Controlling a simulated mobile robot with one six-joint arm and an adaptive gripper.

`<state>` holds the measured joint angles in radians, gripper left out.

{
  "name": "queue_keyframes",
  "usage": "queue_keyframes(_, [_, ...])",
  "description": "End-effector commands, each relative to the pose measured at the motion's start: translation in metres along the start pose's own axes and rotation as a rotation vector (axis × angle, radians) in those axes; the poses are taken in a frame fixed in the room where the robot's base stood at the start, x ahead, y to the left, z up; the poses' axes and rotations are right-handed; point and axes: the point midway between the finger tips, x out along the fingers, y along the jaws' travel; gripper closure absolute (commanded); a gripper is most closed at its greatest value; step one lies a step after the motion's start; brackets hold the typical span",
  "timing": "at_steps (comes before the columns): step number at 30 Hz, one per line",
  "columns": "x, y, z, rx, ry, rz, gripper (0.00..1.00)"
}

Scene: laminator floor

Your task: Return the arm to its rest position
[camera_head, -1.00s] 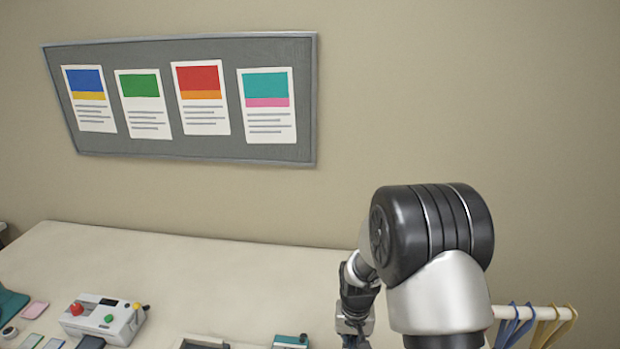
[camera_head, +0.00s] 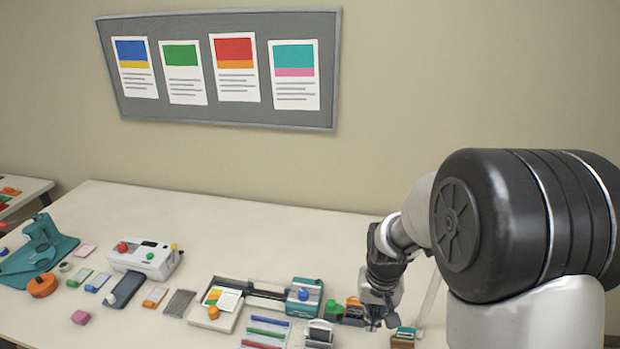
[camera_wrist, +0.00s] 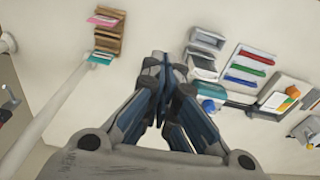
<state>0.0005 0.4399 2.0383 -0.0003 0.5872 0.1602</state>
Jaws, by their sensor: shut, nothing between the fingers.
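My gripper (camera_head: 375,318) is at the right of the table in the head view, low in the picture and near small items. In the wrist view my gripper (camera_wrist: 161,60) has its fingers together at the tips with nothing between them. My arm rises at the right of the head view and bends down to the gripper. The fingertips show over the pale tabletop (camera_head: 250,235); the head view does not make clear how high they are.
A laminator-like white machine (camera_head: 146,258) with a red button stands at left centre. A tray with a colored card (camera_head: 213,318), a teal device (camera_head: 304,297) and red, blue and green strips (camera_head: 265,332) lie nearby. A wooden holder (camera_wrist: 108,38) is near the gripper. The table's rear is clear.

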Motion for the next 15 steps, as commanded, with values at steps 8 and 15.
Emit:
queue_keyframes(8, [-0.073,0.007,0.042,-0.045,0.104,-0.014,1.0])
queue_keyframes(15, [-0.117,0.018,0.111,-0.092,0.203,-0.022,1.0])
